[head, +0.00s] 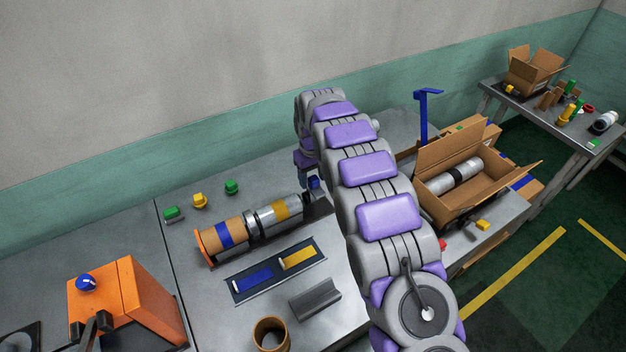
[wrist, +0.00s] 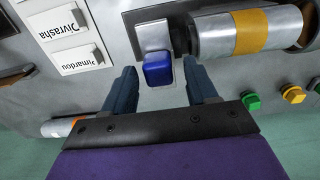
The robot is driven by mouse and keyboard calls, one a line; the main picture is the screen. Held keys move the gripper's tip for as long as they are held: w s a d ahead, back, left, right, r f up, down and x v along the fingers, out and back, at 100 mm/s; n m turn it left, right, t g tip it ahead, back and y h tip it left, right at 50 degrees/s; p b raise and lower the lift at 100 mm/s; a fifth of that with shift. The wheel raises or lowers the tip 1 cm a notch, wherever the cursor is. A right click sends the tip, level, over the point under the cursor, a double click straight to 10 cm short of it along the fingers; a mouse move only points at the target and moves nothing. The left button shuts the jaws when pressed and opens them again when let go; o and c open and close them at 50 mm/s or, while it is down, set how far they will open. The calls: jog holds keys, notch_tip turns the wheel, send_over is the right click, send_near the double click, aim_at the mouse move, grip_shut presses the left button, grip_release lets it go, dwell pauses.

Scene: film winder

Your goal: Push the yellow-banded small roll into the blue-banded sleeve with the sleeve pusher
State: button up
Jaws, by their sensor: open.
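The yellow-banded small roll (head: 281,211) is a silver cylinder lying in line with the blue-banded sleeve (head: 225,234), to its right in the head view. The brown sleeve and the roll look end to end; I cannot tell any overlap. My arm hides part of this area in the head view.
A tray with blue and yellow strips (head: 232,292), a grey V-block (head: 315,299) and a brown ring (head: 270,335) lie in front. Green and yellow buttons (head: 200,201) are behind. An orange box (head: 125,300) stands left, an open carton (head: 468,192) right.

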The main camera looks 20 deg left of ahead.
jog(key=shift+a+f, duration=0.15)
jog(key=shift+f, duration=0.35)
jog(key=shift+d+r, duration=0.1)
jog(key=shift+d, duration=0.35)
jog(key=shift+c, duration=0.6)
jog(key=shift+s+a, duration=0.1)
jog(key=shift+a, duration=0.1)
jog(key=c, duration=0.6)
grip_shut()
